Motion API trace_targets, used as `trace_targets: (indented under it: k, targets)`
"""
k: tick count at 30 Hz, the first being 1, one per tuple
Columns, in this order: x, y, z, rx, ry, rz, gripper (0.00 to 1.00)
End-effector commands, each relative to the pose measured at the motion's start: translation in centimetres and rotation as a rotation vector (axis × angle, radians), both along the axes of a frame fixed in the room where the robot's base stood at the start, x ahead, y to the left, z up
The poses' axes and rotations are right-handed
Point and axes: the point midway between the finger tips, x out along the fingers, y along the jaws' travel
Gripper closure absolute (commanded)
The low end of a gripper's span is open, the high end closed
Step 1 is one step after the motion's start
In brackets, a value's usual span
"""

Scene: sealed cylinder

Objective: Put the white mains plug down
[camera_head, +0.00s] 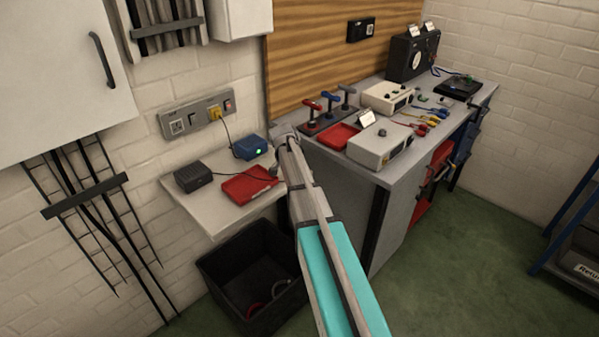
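I cannot make out the white mains plug; no white plug shows clearly on the shelf or bench. My arm reaches up from the bottom, and its grey end (284,140) is between the wall shelf (213,222) and the bench. The fingers of my gripper are hidden or too small to tell, so I cannot see whether they hold anything. A dark cable runs from the black box (193,177) on the shelf to the right and disappears by my arm. A yellow plug (215,113) sits in the wall socket panel (197,115).
The shelf holds a red tray (249,184) and a blue box (250,147) with a green light. A black bin (250,272) stands below. The grey bench (405,169) carries instruments, leads and a red tray (338,136).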

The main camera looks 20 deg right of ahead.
Motion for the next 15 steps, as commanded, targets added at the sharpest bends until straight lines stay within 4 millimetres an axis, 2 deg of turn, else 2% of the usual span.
trace_targets:
  k: [15]
  targets:
    - [0.01, 0.03, 0.04, 0.0, 0.0, 0.001, 0.1]
